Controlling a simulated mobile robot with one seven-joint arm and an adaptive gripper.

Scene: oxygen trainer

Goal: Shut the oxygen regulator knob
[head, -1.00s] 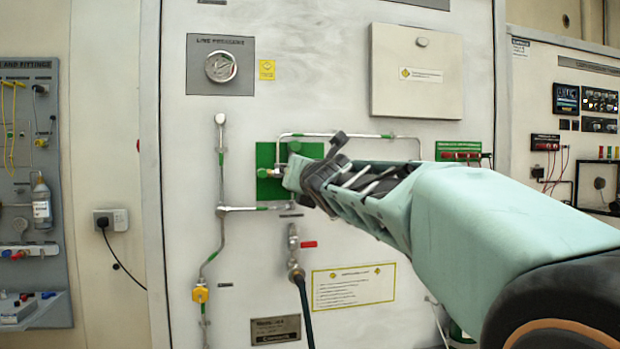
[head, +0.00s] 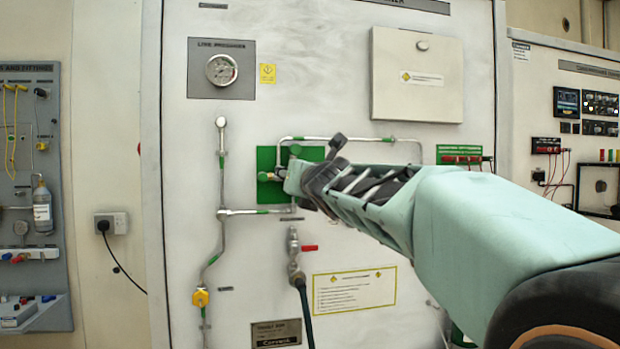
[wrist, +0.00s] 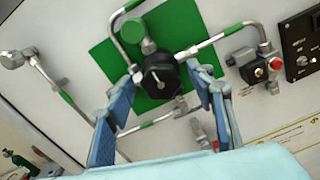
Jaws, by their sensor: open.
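The regulator has a black round knob (wrist: 161,76) on a green square plate (wrist: 112,62), seen in the wrist view. A green round knob (wrist: 138,34) sits on the same plate, above it. My gripper (wrist: 164,71) is open, with one blue finger on each side of the black knob. I cannot tell whether the fingers touch it. In the head view my gripper (head: 290,182) is in front of the green plate (head: 313,153) and hides the black knob.
Thin metal pipes (head: 220,170) run around the plate. A red-handled valve (head: 294,248) with a dark hose is below my gripper. A pressure gauge (head: 222,69) is up left, and a closed box (head: 417,60) is up right.

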